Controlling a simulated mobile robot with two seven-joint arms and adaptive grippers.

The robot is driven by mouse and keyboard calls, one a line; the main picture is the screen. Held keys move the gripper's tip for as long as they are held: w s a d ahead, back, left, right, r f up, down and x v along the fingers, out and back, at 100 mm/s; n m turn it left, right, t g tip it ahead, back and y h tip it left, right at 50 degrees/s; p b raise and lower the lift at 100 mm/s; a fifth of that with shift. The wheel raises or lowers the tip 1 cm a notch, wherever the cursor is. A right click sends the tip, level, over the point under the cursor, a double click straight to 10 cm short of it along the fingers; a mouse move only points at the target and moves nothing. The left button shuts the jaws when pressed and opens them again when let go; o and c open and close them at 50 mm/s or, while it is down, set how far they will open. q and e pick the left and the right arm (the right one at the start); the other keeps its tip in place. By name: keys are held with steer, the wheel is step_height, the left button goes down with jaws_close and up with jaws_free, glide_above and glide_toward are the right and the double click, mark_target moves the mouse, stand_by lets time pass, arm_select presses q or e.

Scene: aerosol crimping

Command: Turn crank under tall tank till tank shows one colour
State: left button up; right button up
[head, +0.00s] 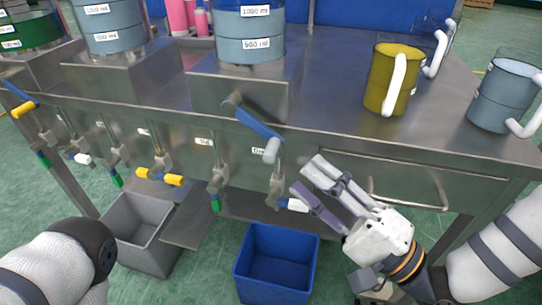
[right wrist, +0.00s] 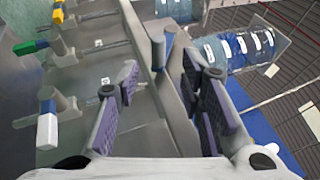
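The tall tank (head: 250,28) stands on a steel box on the table, its top cut off in the head view; the visible part looks blue-grey throughout. A clear bluish tank with several labels also shows in the right wrist view (right wrist: 238,48). The crank (head: 258,125) is below the tank on the table's front, with a blue arm and a grey handle. My right gripper (head: 306,178) is open and empty, just right of and below the handle. In the right wrist view the handle (right wrist: 158,50) appears between the two purple-padded fingers, touching neither. My left gripper is out of view.
Several valves with coloured levers line the front, one with a white end (head: 292,205) near my right fingers. A drawer handle (head: 408,200) sticks out on the right. A blue bin (head: 275,290) and a grey bin (head: 128,228) are below. A yellow jug (head: 377,90) stands on the table.

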mark_target(271, 147)
steer(key=x, duration=0.8)
steer(key=shift+w+a, duration=0.1)
steer(key=shift+a, duration=0.1)
jaws_close()
